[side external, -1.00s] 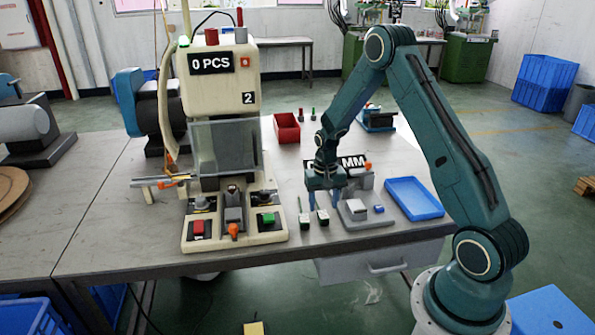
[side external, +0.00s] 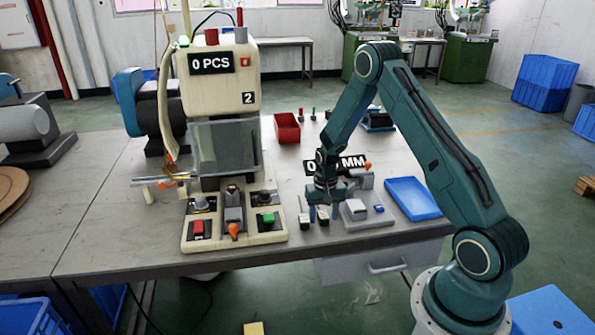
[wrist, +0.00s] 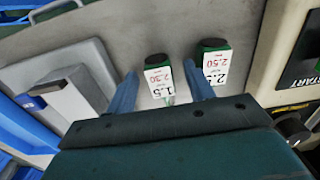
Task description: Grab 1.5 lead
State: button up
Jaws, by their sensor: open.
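The 1.5 lead (wrist: 160,80) is a small dark piece with a green edge and a white label reading 1.5 and 2.30. In the wrist view it lies between the two blue fingers of my gripper (wrist: 160,72), which are open with a gap on both sides. A similar piece labelled 2.5 and 2.50 (wrist: 211,66) is just right of it, close beside the right finger. In the side view my gripper (side external: 322,208) is low over the table at these pieces. The 1.5 lead shows partly there (side external: 323,218), and the lower finger parts are hard to make out.
A grey fixture with a pale block (side external: 355,208) stands right of the leads, with a blue tray (side external: 415,198) beyond it. The machine's control base (side external: 235,242) is to the left. A red bin (side external: 287,128) stands farther back.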

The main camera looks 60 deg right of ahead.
jog(key=shift+c, duration=0.2)
jog(key=c, duration=1)
jog(key=shift+c, duration=0.2)
notch_tip(320, 180, up, 20)
dwell(0.4)
